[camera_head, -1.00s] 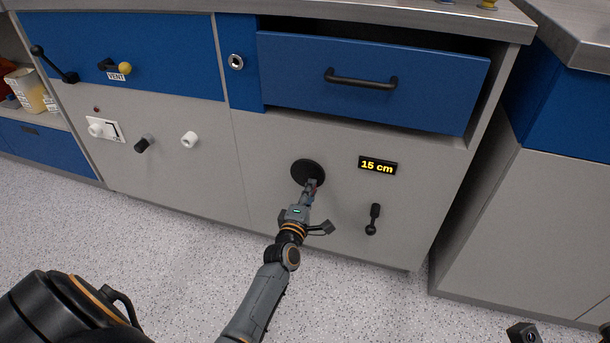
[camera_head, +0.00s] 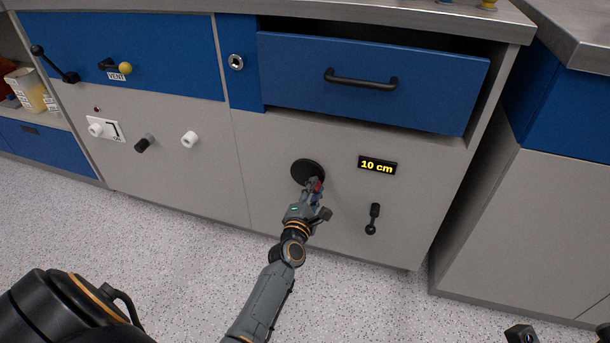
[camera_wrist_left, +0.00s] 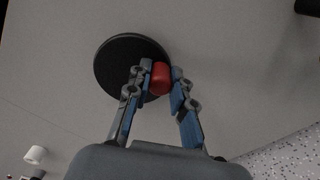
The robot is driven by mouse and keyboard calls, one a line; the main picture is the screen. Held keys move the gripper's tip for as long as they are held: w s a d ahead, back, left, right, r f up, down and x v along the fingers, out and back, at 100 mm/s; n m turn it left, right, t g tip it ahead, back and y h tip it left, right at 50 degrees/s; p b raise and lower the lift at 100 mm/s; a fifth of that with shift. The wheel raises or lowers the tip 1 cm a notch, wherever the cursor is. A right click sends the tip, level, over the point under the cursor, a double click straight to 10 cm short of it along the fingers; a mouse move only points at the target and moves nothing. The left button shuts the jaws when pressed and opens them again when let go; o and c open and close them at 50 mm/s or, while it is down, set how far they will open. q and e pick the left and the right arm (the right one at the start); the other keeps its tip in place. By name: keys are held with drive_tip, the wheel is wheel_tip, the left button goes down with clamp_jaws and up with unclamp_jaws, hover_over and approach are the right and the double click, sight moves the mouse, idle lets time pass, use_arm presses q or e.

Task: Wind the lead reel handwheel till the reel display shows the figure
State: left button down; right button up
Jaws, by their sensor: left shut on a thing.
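The lead reel handwheel is a black disc (camera_head: 306,170) on the grey cabinet front; it also shows in the left wrist view (camera_wrist_left: 115,62). A red knob (camera_wrist_left: 160,78) sits at its right edge in the wrist view. My left gripper (camera_head: 317,187) is shut on this red knob, with one finger on each side of it in the left wrist view (camera_wrist_left: 158,88). The reel display (camera_head: 377,166), right of the handwheel, reads "10 cm" in yellow.
A black crank lever (camera_head: 373,218) is below the display. A blue drawer (camera_head: 370,85) above stands partly pulled out. White knobs (camera_head: 189,140) and a black knob (camera_head: 145,143) are to the left. The speckled floor (camera_head: 180,250) in front is clear.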

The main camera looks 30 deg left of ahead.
sight(318, 170)
use_arm(q)
drive_tip(key=n, duration=0.1)
drive_tip(key=r+n, duration=0.1)
drive_tip(key=n, duration=0.2)
drive_tip(key=shift+w+d+r, duration=0.2)
drive_tip(key=shift+d+r, duration=0.15)
drive_tip(key=shift+r, duration=0.05)
drive_tip(key=shift+r+n+p, duration=0.35)
drive_tip(key=shift+r+n, duration=0.05)
drive_tip(key=shift+n, duration=0.8)
drive_tip(key=n, duration=0.2)
drive_tip(key=shift+r+n, duration=0.35)
drive_tip(key=shift+n, duration=0.05)
drive_tip(key=n, duration=0.1)
drive_tip(key=r+n+p, duration=0.1)
drive_tip(key=n, duration=0.1)
drive_tip(key=shift+a+r+n+p, duration=0.2)
drive_tip(key=shift+a+n+p, duration=0.05)
drive_tip(key=shift+n+p, duration=0.05)
drive_tip(key=shift+a+n, duration=0.1)
drive_tip(key=shift+n, duration=0.5)
